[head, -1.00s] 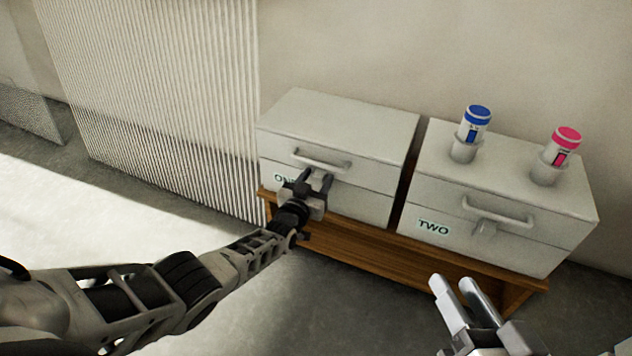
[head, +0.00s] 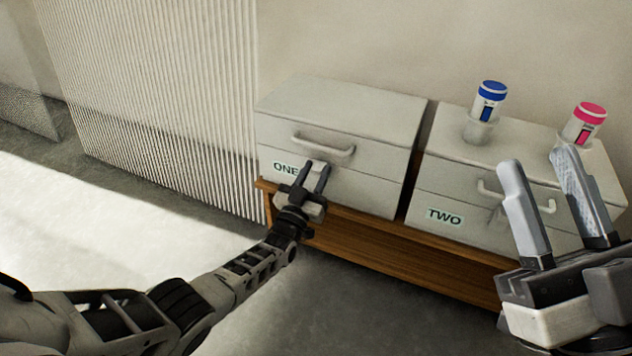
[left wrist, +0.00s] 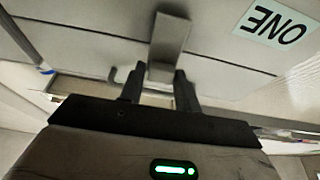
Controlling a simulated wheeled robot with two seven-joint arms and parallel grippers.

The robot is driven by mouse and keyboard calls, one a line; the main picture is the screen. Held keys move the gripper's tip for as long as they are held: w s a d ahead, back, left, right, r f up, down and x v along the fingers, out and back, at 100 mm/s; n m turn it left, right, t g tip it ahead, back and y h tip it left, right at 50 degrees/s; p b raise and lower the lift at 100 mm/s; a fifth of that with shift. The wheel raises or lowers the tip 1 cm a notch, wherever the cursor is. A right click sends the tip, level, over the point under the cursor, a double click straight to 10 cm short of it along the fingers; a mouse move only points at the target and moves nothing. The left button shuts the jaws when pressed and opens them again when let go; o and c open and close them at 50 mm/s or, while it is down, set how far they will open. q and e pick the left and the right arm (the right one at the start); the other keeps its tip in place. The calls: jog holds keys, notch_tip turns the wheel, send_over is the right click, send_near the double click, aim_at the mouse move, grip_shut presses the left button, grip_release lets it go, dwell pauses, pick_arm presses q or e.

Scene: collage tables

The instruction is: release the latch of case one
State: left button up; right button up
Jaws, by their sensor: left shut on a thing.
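Case one (head: 370,175) is a pale grey box with a closed lid, a "ONE" label (head: 285,168) and a bar handle (head: 323,148) on its front. Its latch is a grey flap on the front, seen in the left wrist view (left wrist: 169,40). My left gripper (head: 316,166) reaches the front below the handle. Its dark fingers are shut on the latch's end, as the left wrist view shows (left wrist: 158,76). In the head view, the fingers mostly hide the latch. My right gripper (head: 540,158) is open and empty, in front of case two.
Case two (head: 465,185) stands to the right on the same wooden bench (head: 400,255). A blue-capped bottle (head: 490,105) and a pink-capped bottle (head: 582,125) stand in holders on its lid. A ribbed panel (head: 165,100) is at the left. The floor in front is clear.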

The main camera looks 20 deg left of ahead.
pick_arm(q)
jog(key=shift+f, duration=0.1)
dwell(0.3)
jog(key=o, duration=0.8)
